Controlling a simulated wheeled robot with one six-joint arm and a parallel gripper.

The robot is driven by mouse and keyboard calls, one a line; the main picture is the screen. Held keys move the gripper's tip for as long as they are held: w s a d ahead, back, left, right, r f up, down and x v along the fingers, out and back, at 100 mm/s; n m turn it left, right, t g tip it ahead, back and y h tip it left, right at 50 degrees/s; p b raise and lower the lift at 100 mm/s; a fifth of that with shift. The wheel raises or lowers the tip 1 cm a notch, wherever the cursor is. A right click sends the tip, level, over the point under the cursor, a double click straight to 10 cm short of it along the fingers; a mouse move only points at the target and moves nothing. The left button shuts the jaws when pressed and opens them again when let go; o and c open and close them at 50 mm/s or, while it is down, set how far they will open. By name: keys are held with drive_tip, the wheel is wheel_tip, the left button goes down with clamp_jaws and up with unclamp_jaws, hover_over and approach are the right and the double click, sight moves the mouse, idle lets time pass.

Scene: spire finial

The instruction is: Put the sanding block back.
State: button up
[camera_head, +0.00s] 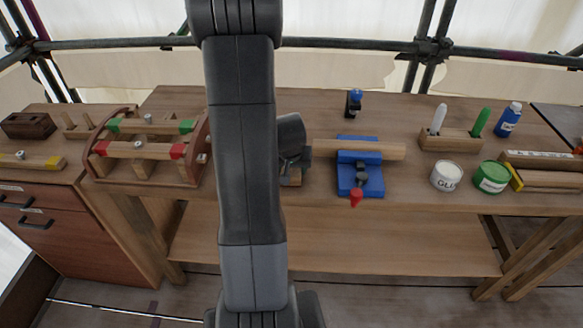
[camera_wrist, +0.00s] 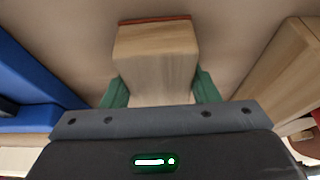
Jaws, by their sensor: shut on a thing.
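The sanding block (camera_wrist: 155,55), a pale wooden block with a reddish-brown layer along its far edge, sits between the two green fingers of my gripper (camera_wrist: 155,90) in the wrist view. My gripper is shut on it, one finger on each side. In the head view my gripper (camera_head: 292,150) is above the front middle of the workbench, just left of the blue vise, largely hidden by my arm. Whether the block touches the bench top I cannot tell.
The blue vise (camera_head: 360,178) with a red handle clamps a long wooden bar (camera_head: 380,150), close right of my gripper. A curved wooden frame (camera_head: 150,150) with red and green clamps stands left. A pen holder (camera_head: 450,141), glue tin (camera_head: 446,176) and green tin (camera_head: 491,178) stand right.

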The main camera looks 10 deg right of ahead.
drive_tip(key=shift+f, duration=0.15)
drive_tip(key=o, duration=1)
drive_tip(key=shift+c, duration=0.2)
drive_tip(key=shift+r, duration=0.7)
drive_tip(key=v, duration=1.1)
drive_tip(key=shift+p, duration=0.35)
drive_tip(key=shift+s+a, duration=0.1)
drive_tip(key=shift+s, duration=0.05)
